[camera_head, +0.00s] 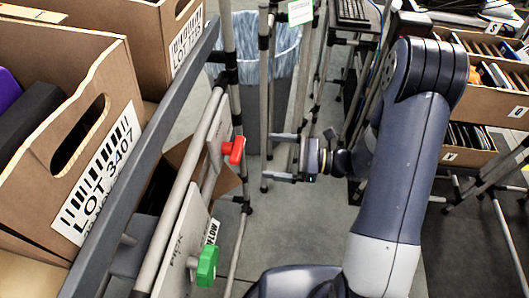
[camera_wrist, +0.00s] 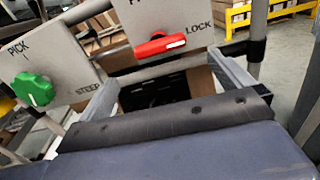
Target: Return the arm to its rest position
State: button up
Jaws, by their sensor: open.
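My arm (camera_head: 405,170) reaches forward and down on the right side of the head view. My gripper (camera_head: 270,156) is at its end, with its fingers pointing left. The two fingers stand apart with nothing between them. In the wrist view my gripper (camera_wrist: 163,75) also shows as two spread grey fingers. The red knob (camera_head: 234,150) is just left of the fingertips in the head view, with a gap between; it also shows in the wrist view (camera_wrist: 160,46). The green knob (camera_head: 207,266) is lower and nearer, and at the left in the wrist view (camera_wrist: 34,89).
A tilted carton marked LOT 3407 (camera_head: 117,95) and another carton (camera_head: 150,35) sit on the left rack. A lined bin (camera_head: 250,60) stands behind the gripper. Cartons (camera_head: 500,100) fill a rack at right. Grey floor (camera_head: 290,225) is clear below.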

aim_at(238, 150)
jog(key=shift+d, duration=0.2)
jog(key=a, duration=1)
jog(key=shift+w+a, duration=0.4)
